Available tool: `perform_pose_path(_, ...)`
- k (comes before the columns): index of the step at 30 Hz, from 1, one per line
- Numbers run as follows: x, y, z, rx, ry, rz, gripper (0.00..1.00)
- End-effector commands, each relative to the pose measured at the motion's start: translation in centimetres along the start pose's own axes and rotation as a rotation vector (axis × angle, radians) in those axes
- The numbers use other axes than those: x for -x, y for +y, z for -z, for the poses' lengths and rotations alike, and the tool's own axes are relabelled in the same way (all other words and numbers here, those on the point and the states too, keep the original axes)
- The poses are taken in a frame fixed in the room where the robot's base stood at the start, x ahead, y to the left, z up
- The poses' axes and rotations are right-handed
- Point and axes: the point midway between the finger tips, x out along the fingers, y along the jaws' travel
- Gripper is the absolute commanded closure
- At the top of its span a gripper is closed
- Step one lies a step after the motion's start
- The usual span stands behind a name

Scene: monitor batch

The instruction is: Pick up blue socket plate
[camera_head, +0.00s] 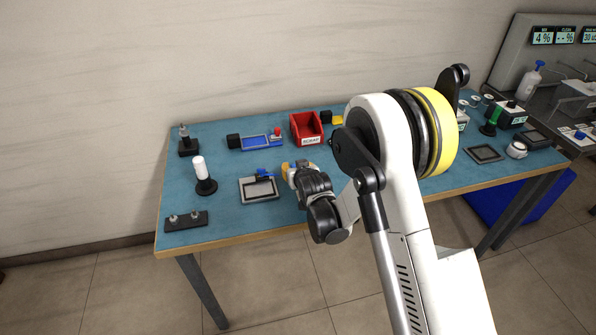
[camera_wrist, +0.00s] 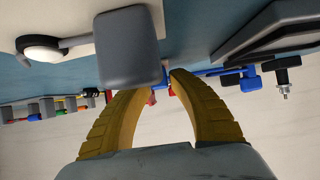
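A flat blue plate (camera_head: 262,142) lies at the back of the blue table in the head view, left of the red bin. It is the likeliest blue socket plate, though its sockets are too small to make out. A smaller blue piece (camera_head: 264,173) sits at the upper edge of a grey framed tray (camera_head: 246,192). My gripper (camera_head: 294,168) is just right of that tray, apart from the blue plate. In the wrist view its yellow fingers (camera_wrist: 165,84) stand apart with nothing visibly held. Blue parts (camera_wrist: 250,79) show beyond the fingers there.
The red bin (camera_head: 307,131) stands behind my gripper. A white-topped post (camera_head: 200,170) and a dark plate with two knobs (camera_head: 186,221) stand at the left. A grey block (camera_wrist: 128,47) is close to the fingers in the wrist view.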

Motion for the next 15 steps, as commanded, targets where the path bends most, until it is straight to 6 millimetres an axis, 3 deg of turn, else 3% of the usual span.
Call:
perform_pose_path(1, 0.01, 0.00, 0.00, 0.000, 0.000, 0.000, 0.93)
perform_pose_path(2, 0.01, 0.00, 0.00, 0.000, 0.000, 0.000, 1.00)
perform_pose_path(15, 0.07, 0.00, 0.09, 0.000, 0.000, 0.000, 1.00)
